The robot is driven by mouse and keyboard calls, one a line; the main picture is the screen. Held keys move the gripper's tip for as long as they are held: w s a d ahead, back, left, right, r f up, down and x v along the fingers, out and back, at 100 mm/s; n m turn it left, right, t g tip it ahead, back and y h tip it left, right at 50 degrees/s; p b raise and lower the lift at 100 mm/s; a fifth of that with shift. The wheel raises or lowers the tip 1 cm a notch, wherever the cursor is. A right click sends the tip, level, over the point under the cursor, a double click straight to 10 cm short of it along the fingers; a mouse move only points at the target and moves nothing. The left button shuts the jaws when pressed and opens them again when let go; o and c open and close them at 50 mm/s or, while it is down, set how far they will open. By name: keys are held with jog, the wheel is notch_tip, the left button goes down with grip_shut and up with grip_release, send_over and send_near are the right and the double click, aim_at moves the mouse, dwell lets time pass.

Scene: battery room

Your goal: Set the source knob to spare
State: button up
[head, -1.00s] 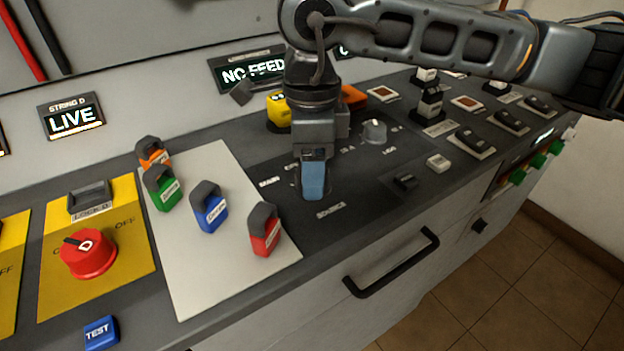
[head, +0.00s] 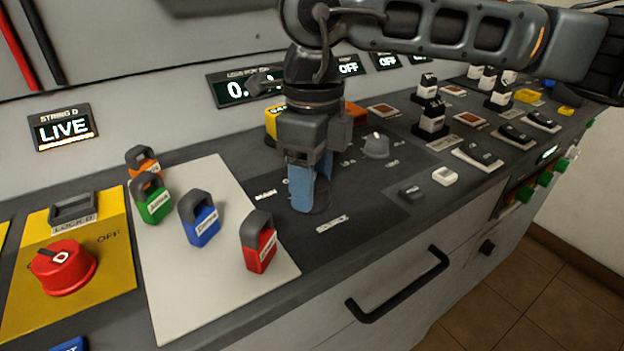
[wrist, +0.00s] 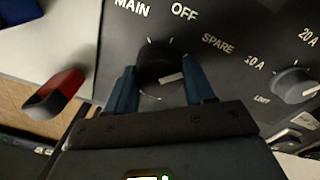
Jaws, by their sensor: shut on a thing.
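The source knob (wrist: 155,68) is dark and round, with a white pointer line on its top. In the wrist view it sits between my two blue fingers, and the line points to the right, roughly toward the SPARE side. The labels MAIN, OFF and SPARE (wrist: 218,43) are printed around it. My gripper (head: 311,190) points down at the dark panel (head: 350,205) and is shut on the knob; it also shows in the wrist view (wrist: 161,88). In the head view the fingers mostly hide the knob.
The limit knob (head: 375,146) stands close by on the right. A pale board (head: 185,285) with orange, green, blue and red (head: 259,248) padlock-like tags is on the left. A red D knob (head: 63,267) sits farther left. A drawer handle (head: 398,285) projects from the front.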

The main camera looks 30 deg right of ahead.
jog(key=o, duration=1)
jog(key=shift+o, duration=0.2)
jog(key=shift+w+d+r+p, duration=0.1)
jog(key=shift+r+p, duration=0.25)
jog(key=shift+r, duration=3.55)
